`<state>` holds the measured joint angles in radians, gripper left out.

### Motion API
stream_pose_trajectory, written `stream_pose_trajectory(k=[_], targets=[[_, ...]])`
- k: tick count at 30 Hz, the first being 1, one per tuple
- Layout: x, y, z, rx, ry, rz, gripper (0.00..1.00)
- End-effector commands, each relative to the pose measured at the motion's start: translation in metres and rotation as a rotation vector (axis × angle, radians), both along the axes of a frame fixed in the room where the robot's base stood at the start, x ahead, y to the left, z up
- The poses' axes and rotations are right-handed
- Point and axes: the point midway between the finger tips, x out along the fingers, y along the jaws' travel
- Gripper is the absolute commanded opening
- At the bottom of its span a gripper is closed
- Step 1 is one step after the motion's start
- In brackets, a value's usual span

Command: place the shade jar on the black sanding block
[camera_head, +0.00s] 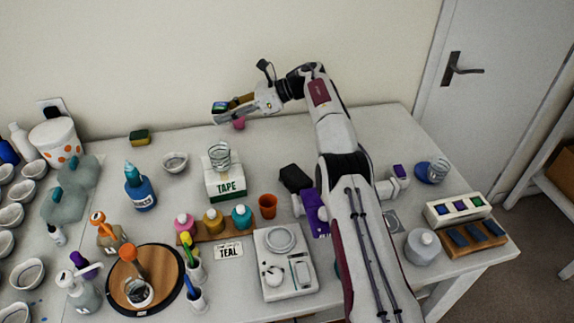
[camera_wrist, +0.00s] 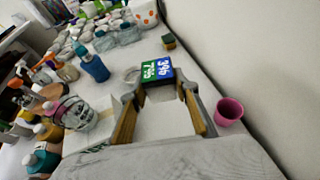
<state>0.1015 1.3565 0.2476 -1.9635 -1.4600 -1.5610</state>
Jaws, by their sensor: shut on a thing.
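My gripper (camera_head: 232,106) is raised over the back of the table, shut on a small block with a green and blue numbered face. In the wrist view this block (camera_wrist: 158,70) sits between the yellow-padded fingers (camera_wrist: 160,98). Pink, yellow and teal jars stand on a wooden rack behind a card reading TEAL (camera_head: 229,251); the teal jar (camera_head: 242,217) is at the rack's right end. A black block-like shape (camera_head: 295,178) is beside my arm; I cannot tell whether it is the sanding block. The jars are well in front of the gripper.
A pink cup (camera_head: 239,124) stands close to the gripper, also in the wrist view (camera_wrist: 229,111). A TAPE box (camera_head: 224,187) bears a glass.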

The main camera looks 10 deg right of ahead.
Motion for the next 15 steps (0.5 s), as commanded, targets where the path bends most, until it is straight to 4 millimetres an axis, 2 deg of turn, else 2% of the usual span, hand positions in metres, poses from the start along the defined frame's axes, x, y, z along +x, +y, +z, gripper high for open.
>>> stream_pose_trajectory(k=[15], targets=[[-0.01,-0.055,0.015,-0.003,0.0,-0.04,0.07]])
